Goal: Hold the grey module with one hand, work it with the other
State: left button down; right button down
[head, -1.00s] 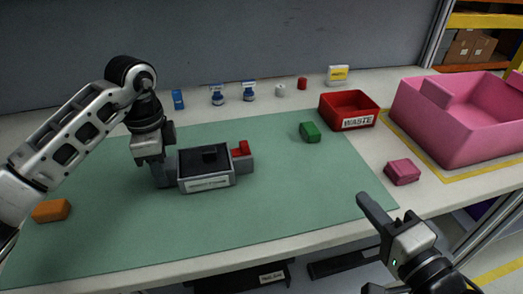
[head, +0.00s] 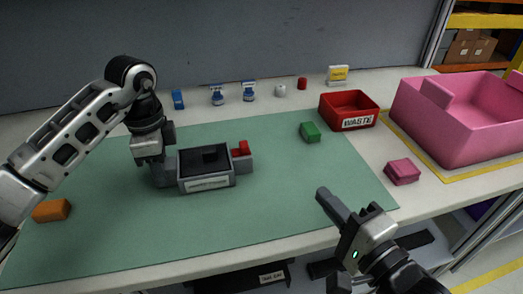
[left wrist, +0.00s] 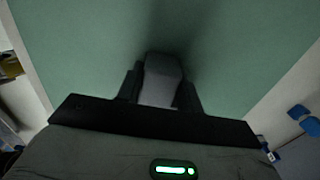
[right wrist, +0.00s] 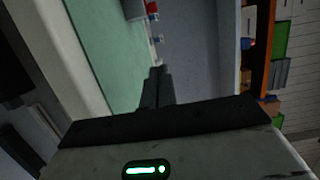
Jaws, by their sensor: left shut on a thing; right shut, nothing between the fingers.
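The grey module (head: 207,168) lies on the green mat (head: 270,215), left of the middle. It has a black part on top, a pale label on its front and a red piece (head: 241,148) at its right end. My left gripper (head: 165,173) is shut on the module's left end. In the left wrist view a grey block of the module (left wrist: 161,82) sits between the fingers. My right gripper (head: 324,193) is shut and empty above the mat's front right, well apart from the module. Its closed fingers also show in the right wrist view (right wrist: 157,88).
A green block (head: 310,132), a red WASTE bin (head: 349,122), a pink block (head: 402,171) and a large pink bin (head: 460,135) are to the right. An orange block (head: 51,210) lies at left. Several small items line the back. The mat's middle is clear.

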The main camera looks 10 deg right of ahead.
aim_at(245, 151)
jog(key=x, duration=1.4)
jog(key=shift+w+r, duration=0.15)
jog(key=shift+w, duration=0.05)
jog(key=a, duration=0.1)
jog(key=w+a, duration=0.1)
jog(key=a, duration=0.1)
jog(key=shift+a, duration=0.65)
jog(key=shift+a, duration=1.3)
jog(key=shift+s+a, duration=0.1)
jog(key=shift+f, duration=0.2)
